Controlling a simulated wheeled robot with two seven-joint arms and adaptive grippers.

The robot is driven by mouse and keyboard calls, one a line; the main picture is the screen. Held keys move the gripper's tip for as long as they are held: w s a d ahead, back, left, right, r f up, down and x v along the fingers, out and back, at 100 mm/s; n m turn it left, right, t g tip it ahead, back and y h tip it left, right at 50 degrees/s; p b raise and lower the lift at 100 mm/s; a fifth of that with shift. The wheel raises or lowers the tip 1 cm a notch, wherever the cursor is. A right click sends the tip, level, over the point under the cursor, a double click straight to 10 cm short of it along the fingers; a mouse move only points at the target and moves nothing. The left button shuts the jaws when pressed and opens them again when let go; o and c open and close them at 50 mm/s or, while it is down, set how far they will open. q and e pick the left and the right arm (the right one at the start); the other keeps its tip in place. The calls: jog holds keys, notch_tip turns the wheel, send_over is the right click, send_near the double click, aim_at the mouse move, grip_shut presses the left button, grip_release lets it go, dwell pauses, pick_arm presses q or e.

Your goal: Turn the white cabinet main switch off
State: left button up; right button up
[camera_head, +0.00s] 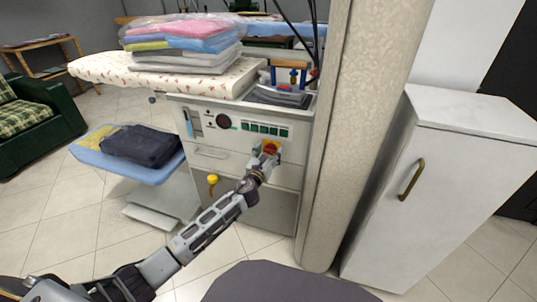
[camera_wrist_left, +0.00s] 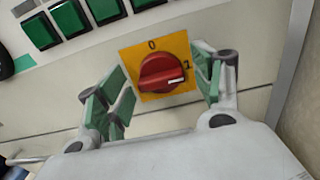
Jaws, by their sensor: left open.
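The main switch is a red rotary knob (camera_wrist_left: 162,73) on a yellow square plate, on the front of a white ironing cabinet (camera_head: 285,174). In the left wrist view the plate shows a 0 at its top and a 1 at its right. The white mark on the knob points right, towards the 1. My left gripper (camera_wrist_left: 160,88) is open, with one green-padded finger on each side of the knob. I see no clear contact. In the head view the gripper (camera_head: 266,152) is at the switch (camera_head: 271,147) and partly covers it. My right gripper is not in view.
Green push buttons (camera_head: 267,129) sit above the switch. A yellow-handled valve (camera_head: 212,180) is at lower left. A pillar (camera_head: 352,130) stands close on the right, then a white cupboard (camera_head: 445,190). Folded clothes (camera_head: 190,45) lie on the ironing board above.

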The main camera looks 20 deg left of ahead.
pick_arm(q)
jog(key=c, duration=1)
